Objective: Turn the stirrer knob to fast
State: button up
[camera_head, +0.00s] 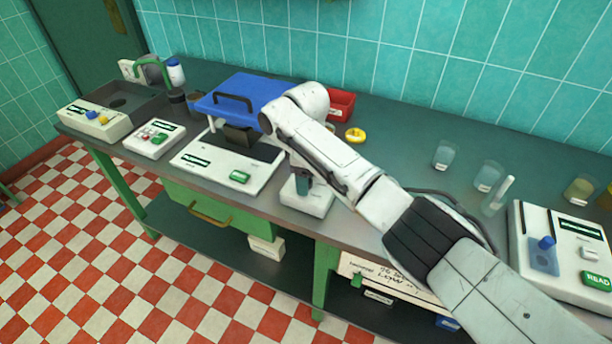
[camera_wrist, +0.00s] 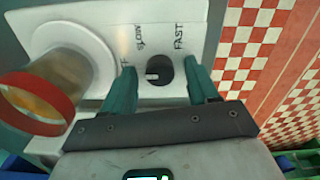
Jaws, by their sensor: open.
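The stirrer (camera_wrist: 185,15) is a white box with a round plate on its left in the wrist view. Its dark round knob (camera_wrist: 158,71) has a white mark on its left side, towards a label mostly hidden by a finger; SLOW and FAST are printed around it. My gripper (camera_wrist: 160,77) is open, its two green fingers on either side of the knob. I cannot tell whether they touch it. A glass vessel with amber contents and a red rim (camera_wrist: 62,88) stands on the plate. In the head view, the stirrer (camera_head: 312,206) is partly hidden by my arm.
A white device with a blue lid (camera_head: 240,92) stands left of my arm. A red tray (camera_head: 342,103) and a yellow item (camera_head: 355,135) lie behind it. Beakers (camera_head: 444,153) and a white READ device (camera_head: 580,270) are on the right. The bench's front edge is close.

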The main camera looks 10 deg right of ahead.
jog(key=shift+c, duration=0.3)
jog(key=c, duration=1)
